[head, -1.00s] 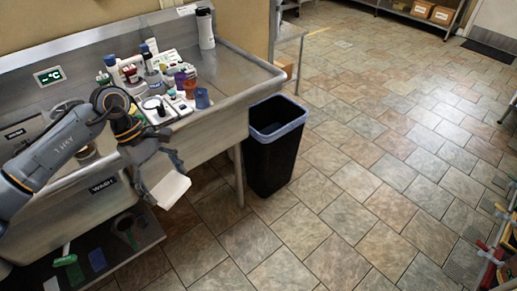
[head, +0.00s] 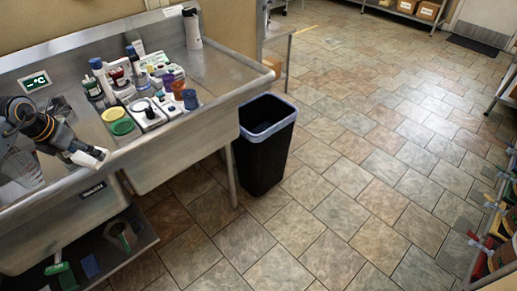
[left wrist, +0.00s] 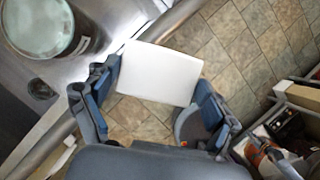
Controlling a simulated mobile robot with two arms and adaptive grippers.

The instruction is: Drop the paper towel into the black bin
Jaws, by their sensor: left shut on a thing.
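The paper towel (left wrist: 158,73) is a flat white piece held between the fingers of my left gripper (left wrist: 150,105) in the left wrist view. In the head view my left gripper (head: 84,148) is at the left, over the front edge of the sink counter, with the white paper towel (head: 90,157) partly showing at its tip. The black bin (head: 262,165) stands on the floor at the right end of the counter, with a blue-grey rim and an open top. The towel is well to the left of the bin. My right gripper is not in view.
The steel counter (head: 235,82) holds several bottles, cups and a white tray, with a green lid (head: 122,127) and a yellow lid (head: 113,114). A round container (left wrist: 38,28) shows in the left wrist view. The tiled floor right of the bin is clear.

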